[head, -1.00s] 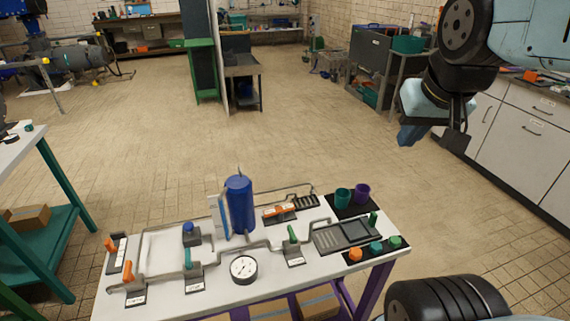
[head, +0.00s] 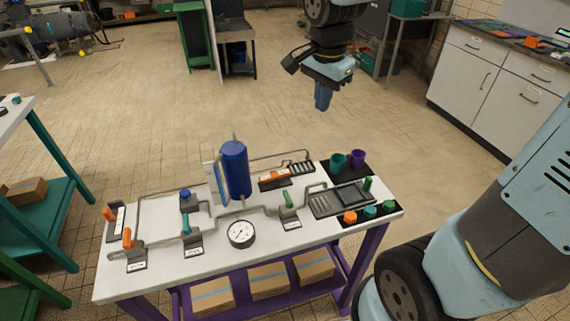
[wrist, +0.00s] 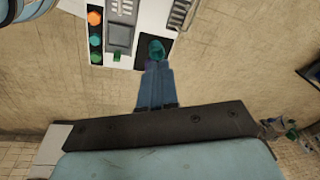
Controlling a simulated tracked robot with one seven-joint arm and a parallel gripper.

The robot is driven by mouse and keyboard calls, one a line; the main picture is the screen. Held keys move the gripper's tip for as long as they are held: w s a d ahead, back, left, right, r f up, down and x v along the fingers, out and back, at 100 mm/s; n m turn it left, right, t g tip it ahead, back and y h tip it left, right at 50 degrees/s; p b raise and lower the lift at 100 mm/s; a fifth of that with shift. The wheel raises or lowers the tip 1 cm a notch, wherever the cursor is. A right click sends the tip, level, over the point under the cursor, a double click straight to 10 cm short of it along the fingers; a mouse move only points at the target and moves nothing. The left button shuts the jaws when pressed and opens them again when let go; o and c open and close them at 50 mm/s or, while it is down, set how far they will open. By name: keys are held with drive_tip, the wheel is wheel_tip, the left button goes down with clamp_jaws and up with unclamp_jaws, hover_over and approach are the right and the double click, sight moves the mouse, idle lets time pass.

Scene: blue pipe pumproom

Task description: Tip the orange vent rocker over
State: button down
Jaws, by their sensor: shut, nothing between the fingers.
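The orange vent rocker (head: 275,176) looks like the low orange bar on a dark labelled base at the back of the white bench, right of the blue cylinder. Its tilt is too small to make out. My gripper (head: 322,106) hangs in the air above and beyond the bench's back edge, up and right of the rocker and apart from it. In the wrist view its blue fingers (wrist: 157,88) are together and empty, with the teal cup (wrist: 157,50) beyond their tips. The rocker does not show clearly in the wrist view.
The blue cylinder (head: 233,170) stands tall left of the rocker, with thin grey pipes around it. A slotted grille (head: 301,167) is just right of the rocker. Teal (head: 338,162) and purple (head: 357,158) cups stand at the back right corner.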

sight(286, 171)
drive_tip(key=w+a+f+m+g, duration=0.1)
drive_tip(key=w+a+f+m, duration=0.2)
drive_tip(key=a+f+m, duration=0.2)
drive_tip(key=a+f, duration=0.3)
drive_tip(key=a, duration=0.1)
drive_tip(key=shift+w+a+f+g+h, duration=0.15)
drive_tip(key=shift+w+f+g+h, duration=0.15)
drive_tip(key=shift+g, duration=0.1)
drive_tip(key=f, duration=0.4)
drive_tip(key=d+f, duration=0.1)
drive_tip(key=f, duration=0.9)
drive_tip(key=shift+w+d, duration=0.15)
